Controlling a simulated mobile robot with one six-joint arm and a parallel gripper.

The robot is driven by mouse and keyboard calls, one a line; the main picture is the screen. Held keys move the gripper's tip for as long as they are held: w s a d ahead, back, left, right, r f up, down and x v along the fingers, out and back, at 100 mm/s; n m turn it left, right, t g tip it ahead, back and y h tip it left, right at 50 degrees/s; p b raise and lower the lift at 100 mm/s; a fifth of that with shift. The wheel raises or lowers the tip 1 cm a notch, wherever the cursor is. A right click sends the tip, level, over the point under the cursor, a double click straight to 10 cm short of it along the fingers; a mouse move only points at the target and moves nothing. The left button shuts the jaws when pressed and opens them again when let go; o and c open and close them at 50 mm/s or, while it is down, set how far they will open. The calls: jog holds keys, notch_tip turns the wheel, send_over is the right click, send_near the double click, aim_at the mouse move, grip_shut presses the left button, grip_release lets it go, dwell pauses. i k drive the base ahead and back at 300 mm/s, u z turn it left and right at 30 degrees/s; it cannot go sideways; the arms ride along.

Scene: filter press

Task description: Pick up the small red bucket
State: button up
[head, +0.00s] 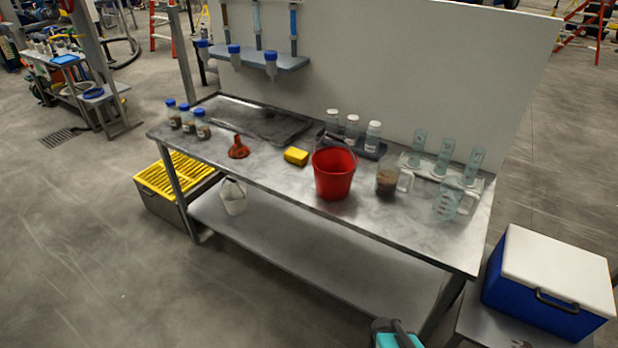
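The small red bucket (333,174) stands upright on the metal workbench (260,178), near its front edge and right of the middle. Its thin wire handle arches up above the rim. Nothing is touching the bucket from above, and its inside is mostly hidden.
A yellow sponge (296,156) and red funnel (238,148) lie left of the bucket. A brown-filled beaker (387,180) stands close on its right. White-capped bottles (352,128) stand behind. A blue cooler (548,282) is at lower right. A teal-and-black object (396,336) shows at the bottom edge.

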aim_at(335, 167)
jog(key=z, duration=0.6)
jog(key=k, duration=0.1)
jog(key=u, duration=1.9)
jog(key=k, duration=1.35)
jog(key=z, duration=0.65)
jog(key=i, duration=1.55)
jog(key=z, duration=0.1)
